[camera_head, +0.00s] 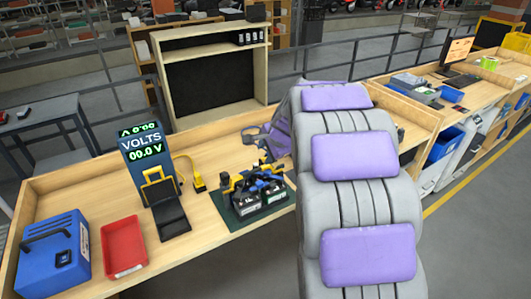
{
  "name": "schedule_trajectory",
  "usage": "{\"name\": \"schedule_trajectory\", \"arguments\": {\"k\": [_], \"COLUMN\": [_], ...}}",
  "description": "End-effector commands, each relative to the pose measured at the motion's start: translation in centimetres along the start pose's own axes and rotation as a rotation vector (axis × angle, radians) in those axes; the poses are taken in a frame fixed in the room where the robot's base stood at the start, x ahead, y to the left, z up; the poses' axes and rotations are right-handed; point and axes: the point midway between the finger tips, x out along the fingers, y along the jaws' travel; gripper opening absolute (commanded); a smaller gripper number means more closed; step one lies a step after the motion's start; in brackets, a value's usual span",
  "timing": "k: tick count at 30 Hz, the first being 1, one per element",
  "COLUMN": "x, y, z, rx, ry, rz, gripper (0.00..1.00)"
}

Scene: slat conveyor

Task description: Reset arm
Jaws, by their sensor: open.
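My arm, grey with purple pads, rises through the right middle of the view and bends over at the top. My gripper (256,138) shows partly behind the arm, above the wooden bench (205,165). It is small in the view, and its jaws are open with nothing seen between them. Just below it in the picture, batteries with yellow and blue clamps (257,190) sit on a dark green mat (231,221). I cannot tell how high the gripper is above them. The arm hides part of the bench's right side.
A voltmeter stand (143,150) reading 00.0 V, a red tray (123,246) and a blue case (53,257) stand on the bench's left. A shelf unit (209,75) stands behind. Another workbench (483,85) with a monitor is at the right. Open floor lies at lower right.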

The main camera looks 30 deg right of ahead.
Motion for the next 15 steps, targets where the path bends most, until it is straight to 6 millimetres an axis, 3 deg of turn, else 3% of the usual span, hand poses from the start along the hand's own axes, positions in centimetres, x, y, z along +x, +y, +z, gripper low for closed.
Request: {"name": "schedule_trajectory", "arguments": {"k": [10, 13, 15], "x": [-0.2, -1.0, -1.9], "y": [0.3, 1.6, 3.4], "z": [0.7, 3.0, 5.7], "rx": [-0.024, -0.105, -0.200], "ry": [-0.007, -0.032, -0.068], "rz": [0.008, 0.038, 0.080], "gripper": [0.45, 0.45, 0.45]}}
